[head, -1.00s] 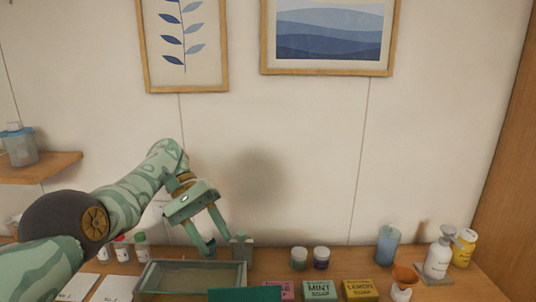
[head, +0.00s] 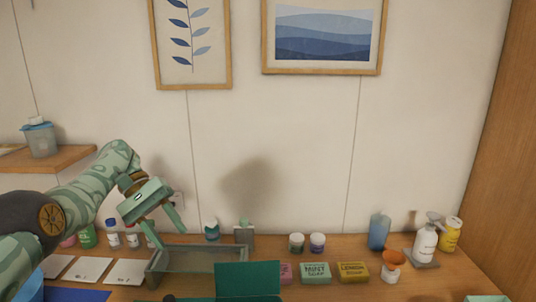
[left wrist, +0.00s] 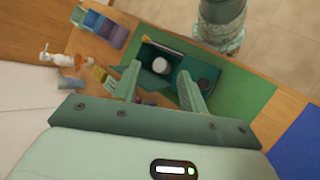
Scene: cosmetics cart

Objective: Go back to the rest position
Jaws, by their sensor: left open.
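My left gripper (head: 166,236) is open and empty, above the left end of a shallow grey-green tray (head: 200,267) on the wooden counter. Its two fingers point down, spread apart. A small teal-capped bottle (head: 211,231) and a squarish green bottle (head: 244,234) stand behind the tray, apart from the fingers. In the left wrist view the open fingers (left wrist: 158,72) frame a dark green open box (left wrist: 176,68) with a round white item (left wrist: 160,66) in it, lower down. My right gripper does not show.
White cards (head: 88,269) lie left of the tray, with several small bottles (head: 113,233) behind. Two jars (head: 317,242), soap boxes (head: 353,271), an orange-topped cup (head: 391,266), a blue tumbler (head: 379,232) and a white pump bottle (head: 426,241) stand right. A wall shelf (head: 52,159) is upper left.

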